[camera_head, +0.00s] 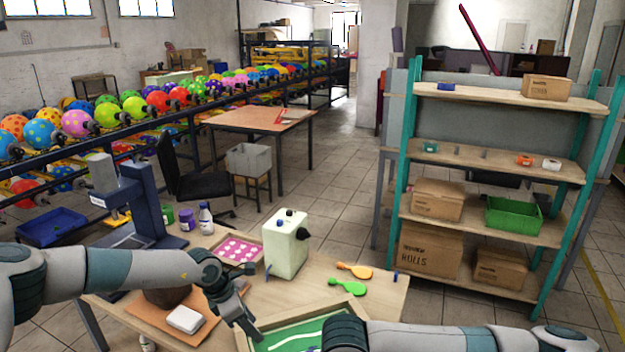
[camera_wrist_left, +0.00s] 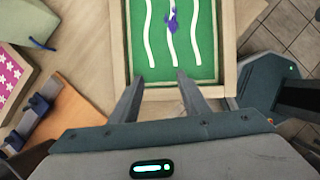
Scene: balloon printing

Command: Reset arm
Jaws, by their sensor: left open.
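My left gripper (camera_head: 250,330) reaches in from the left and points down at the near left part of the wooden-framed green board (camera_head: 296,338). In the left wrist view its two fingers (camera_wrist_left: 160,98) are apart with nothing between them, at the near edge of the board (camera_wrist_left: 205,62). The board has white wavy lines and a small purple-blue thing (camera_wrist_left: 174,18) lying on it. My right arm comes in from the right at the bottom of the head view; its jaws do not show.
On the workbench stand a cream box machine (camera_head: 287,245), a pink patterned tray (camera_head: 236,250), a bottle (camera_head: 206,219) and a dark blue press (camera_head: 150,205). An orange paddle (camera_head: 354,270) and a green paddle (camera_head: 348,287) lie at right. A shelf (camera_head: 480,232) stands behind.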

